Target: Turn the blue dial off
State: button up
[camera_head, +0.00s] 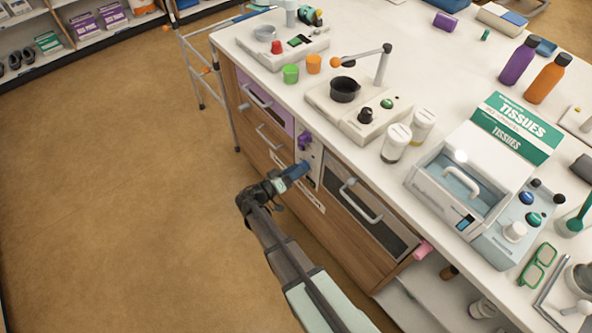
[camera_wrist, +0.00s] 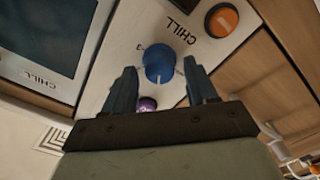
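The blue dial (camera_wrist: 158,62) is on a pale panel marked "CHILL", whose lettering is upside down in the wrist view. A light pointer line shows on its lower side. My gripper (camera_wrist: 161,72) is open, with one dark blue finger on each side of the dial. A gap shows between the dial and each finger; how deep they reach is unclear. In the head view my gripper (camera_head: 300,170) is at the narrow control panel (camera_head: 315,153) on the cabinet front. I cannot make out the dial there; the gripper seems to hide it.
A purple knob (camera_wrist: 147,103) and an orange button (camera_wrist: 221,20) sit on the same panel. A drawer-like glazed door with a handle (camera_head: 360,203) is right of it. The floor at left is clear.

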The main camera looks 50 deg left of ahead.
jog(key=c, duration=1)
jog(key=shift+o, duration=0.2)
jog(key=shift+n, duration=0.4)
jog(key=n, duration=1)
jog(key=shift+a+f+n, duration=0.1)
jog(key=shift+f+n, duration=0.1)
jog(key=shift+n, duration=0.2)
jog(key=o, duration=1)
jog(key=shift+o, duration=0.2)
